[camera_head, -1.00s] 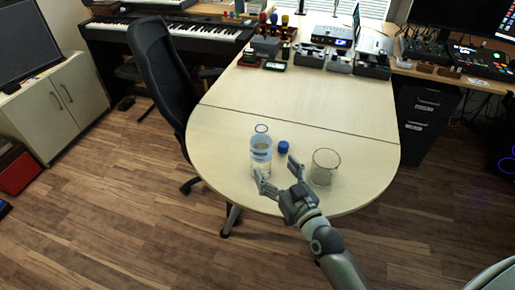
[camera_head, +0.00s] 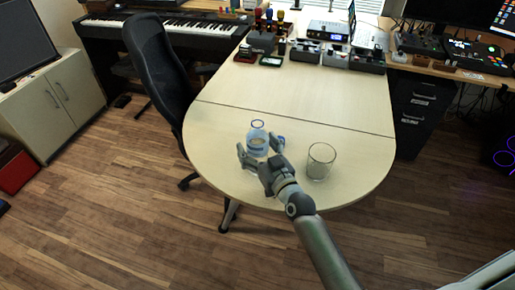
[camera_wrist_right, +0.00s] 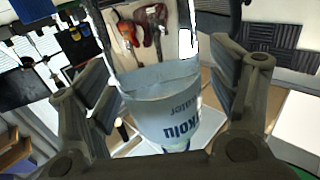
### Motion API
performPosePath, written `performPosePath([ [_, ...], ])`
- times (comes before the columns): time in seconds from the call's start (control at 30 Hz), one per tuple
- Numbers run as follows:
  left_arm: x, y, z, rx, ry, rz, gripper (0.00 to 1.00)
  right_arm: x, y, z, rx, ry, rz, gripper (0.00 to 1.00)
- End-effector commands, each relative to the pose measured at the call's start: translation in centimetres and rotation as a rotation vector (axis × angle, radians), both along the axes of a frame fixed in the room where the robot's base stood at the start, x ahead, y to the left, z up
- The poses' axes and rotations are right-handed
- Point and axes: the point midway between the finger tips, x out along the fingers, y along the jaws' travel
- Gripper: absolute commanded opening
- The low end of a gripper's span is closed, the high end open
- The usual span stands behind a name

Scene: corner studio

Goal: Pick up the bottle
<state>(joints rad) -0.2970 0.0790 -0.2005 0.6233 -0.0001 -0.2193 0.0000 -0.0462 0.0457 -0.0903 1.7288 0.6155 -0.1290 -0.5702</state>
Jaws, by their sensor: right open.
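The clear bottle (camera_head: 257,136) with a pale blue label stands upright near the rounded end of the wooden table. My right gripper (camera_head: 260,151) is open, with one finger on either side of the bottle's lower part. In the right wrist view the bottle (camera_wrist_right: 168,112) with its lettered label lies between the two spread fingers of the gripper (camera_wrist_right: 160,85), with visible gaps on both sides. The gripper hides the bottle's base in the head view. My left gripper is not in view.
A clear glass (camera_head: 320,163) stands to the right of my gripper. A blue cap (camera_head: 281,139) is just behind my right finger, partly hidden. The middle of the table (camera_head: 310,105) is clear. A black chair (camera_head: 163,75) stands by the left edge.

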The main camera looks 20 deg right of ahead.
Motion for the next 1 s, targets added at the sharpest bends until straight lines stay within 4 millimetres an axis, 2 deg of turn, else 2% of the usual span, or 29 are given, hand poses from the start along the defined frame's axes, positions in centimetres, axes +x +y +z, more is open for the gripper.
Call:
performPosePath([
  [0.07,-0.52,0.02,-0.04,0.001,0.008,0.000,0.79,-0.01,0.00,0.00,0.000,0.000,0.000,0.72],
  [0.47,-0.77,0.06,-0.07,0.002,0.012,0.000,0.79,-0.04,-0.03,0.01,0.000,0.000,0.000,0.21],
  [1.0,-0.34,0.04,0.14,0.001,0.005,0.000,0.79,0.01,-0.02,0.92,0.001,-0.006,-0.001,0.19],
])
